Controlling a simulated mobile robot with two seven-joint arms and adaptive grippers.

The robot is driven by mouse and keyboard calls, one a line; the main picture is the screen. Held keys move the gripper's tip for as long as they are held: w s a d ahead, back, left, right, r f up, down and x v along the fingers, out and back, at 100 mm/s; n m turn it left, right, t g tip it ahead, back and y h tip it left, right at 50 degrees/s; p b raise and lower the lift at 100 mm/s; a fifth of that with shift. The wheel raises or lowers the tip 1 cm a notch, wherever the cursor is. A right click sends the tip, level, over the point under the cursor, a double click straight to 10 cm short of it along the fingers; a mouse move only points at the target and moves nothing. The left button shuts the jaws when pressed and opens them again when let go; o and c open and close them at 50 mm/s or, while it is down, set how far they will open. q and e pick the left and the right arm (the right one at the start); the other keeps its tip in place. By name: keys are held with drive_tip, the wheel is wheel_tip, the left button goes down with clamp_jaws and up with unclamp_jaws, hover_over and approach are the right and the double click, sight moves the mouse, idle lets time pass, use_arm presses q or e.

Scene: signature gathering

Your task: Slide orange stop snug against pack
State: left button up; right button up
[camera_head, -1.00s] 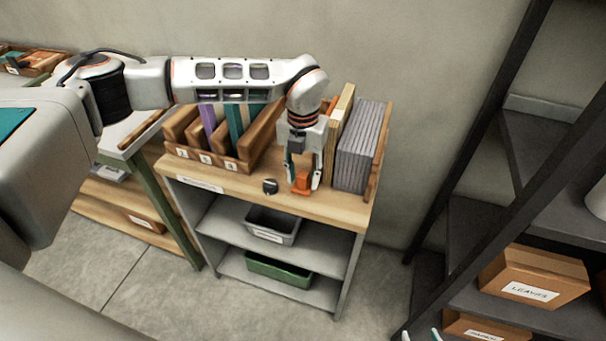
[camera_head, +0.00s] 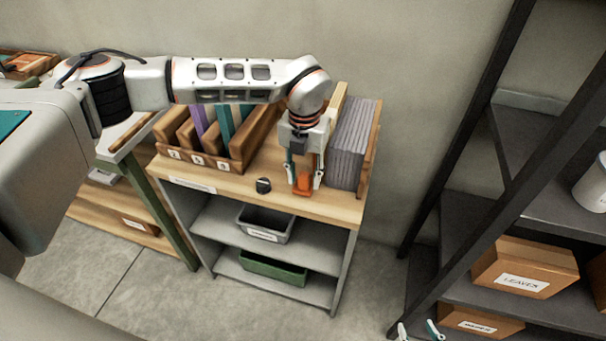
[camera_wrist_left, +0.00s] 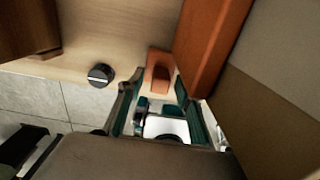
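The orange stop (camera_head: 303,186) is on the wooden top of the shelf unit, left of the grey pack (camera_head: 352,145). The pack is a row of upright thin grey sheets. My left gripper (camera_head: 304,176) points down over the stop, its dark green fingers apart on either side of the stop's upright part. In the left wrist view the stop's orange tab (camera_wrist_left: 160,72) shows between the fingertips (camera_wrist_left: 158,88), with a tall orange panel beside it. Whether the stop touches the pack is hidden by the gripper. My right gripper (camera_head: 418,332) shows only its separated fingertips at the bottom edge.
A black knob (camera_head: 263,185) is left of the stop; it also shows in the left wrist view (camera_wrist_left: 101,75). A wooden sorter (camera_head: 205,160) with folders stands further left. A cream board (camera_head: 338,102) stands behind the gripper. A dark rack (camera_head: 455,215) with boxes is at right.

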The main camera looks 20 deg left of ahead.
use_arm(q)
wheel_tip(320, 180, up, 12)
idle(0.7)
idle(0.4)
